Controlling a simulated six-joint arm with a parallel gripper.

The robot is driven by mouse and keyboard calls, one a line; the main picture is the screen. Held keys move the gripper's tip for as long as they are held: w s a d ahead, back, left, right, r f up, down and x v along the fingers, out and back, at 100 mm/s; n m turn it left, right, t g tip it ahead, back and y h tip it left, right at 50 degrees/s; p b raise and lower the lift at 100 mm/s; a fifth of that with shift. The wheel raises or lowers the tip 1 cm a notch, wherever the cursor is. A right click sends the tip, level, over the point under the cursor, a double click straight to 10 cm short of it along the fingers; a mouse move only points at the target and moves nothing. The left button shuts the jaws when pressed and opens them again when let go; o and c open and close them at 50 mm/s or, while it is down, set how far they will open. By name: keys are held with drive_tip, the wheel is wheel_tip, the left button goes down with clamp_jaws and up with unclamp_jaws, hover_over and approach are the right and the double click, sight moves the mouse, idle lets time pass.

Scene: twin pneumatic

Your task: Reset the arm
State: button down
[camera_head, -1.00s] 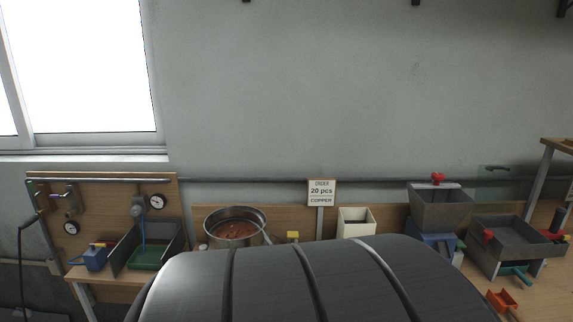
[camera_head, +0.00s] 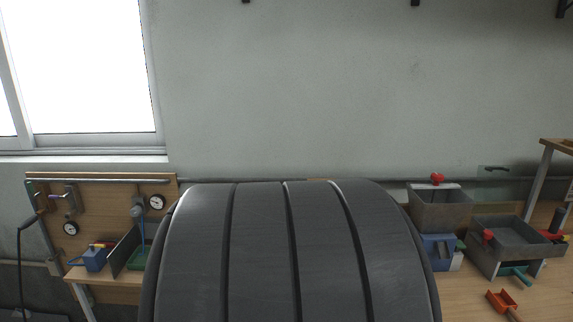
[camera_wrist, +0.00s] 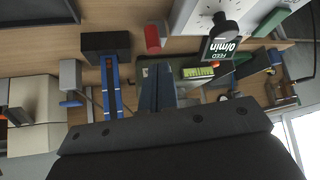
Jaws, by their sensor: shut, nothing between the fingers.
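My gripper (camera_wrist: 156,88) shows in the wrist view as two dark narrow fingers side by side, extending from a dark bolted bar. It is shut and empty, over the bench fittings. In the head view the gripper itself is not seen. My large dark ribbed arm link fills the lower middle there and hides the centre of the bench.
In the head view, a pegboard with a gauge (camera_head: 157,202) and a blue device (camera_head: 95,258) stand at left. At right are a grey hopper (camera_head: 440,212), a grey tray (camera_head: 517,242) and an orange scoop (camera_head: 502,300). The wrist view shows a red cylinder (camera_wrist: 152,39).

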drive_tip(key=shift+r, duration=0.1)
drive_tip(key=shift+s+a+r, duration=1.3)
drive_tip(key=shift+a+r, duration=0.2)
drive_tip(key=shift+r, duration=1.25)
drive_tip(key=w+d+f, duration=0.2)
drive_tip(key=w, duration=0.1)
drive_tip(key=w+d+f, duration=0.2)
drive_tip(key=w+f, duration=0.1)
drive_tip(key=w+d+f, duration=0.2)
drive_tip(key=w+f, duration=0.1)
drive_tip(key=shift+w, duration=0.3)
drive_tip(key=shift+w+d, duration=0.15)
drive_tip(key=shift+w, duration=0.05)
drive_tip(key=v, duration=0.9)
drive_tip(key=s+d+f+n+g+h, duration=0.2)
drive_tip(key=s+d, duration=0.3)
drive_tip(key=s, duration=0.3)
drive_tip(key=s+d+f+n+g+h, duration=0.1)
drive_tip(key=s+d+f+n, duration=0.3)
drive_tip(key=s, duration=0.4)
drive_tip(key=d+f+h, duration=0.1)
drive_tip(key=d, duration=0.1)
drive_tip(key=shift+s+d+f+g+h, duration=0.2)
drive_tip(key=shift+s+d+g+h, duration=0.1)
drive_tip(key=shift+g+h, duration=0.1)
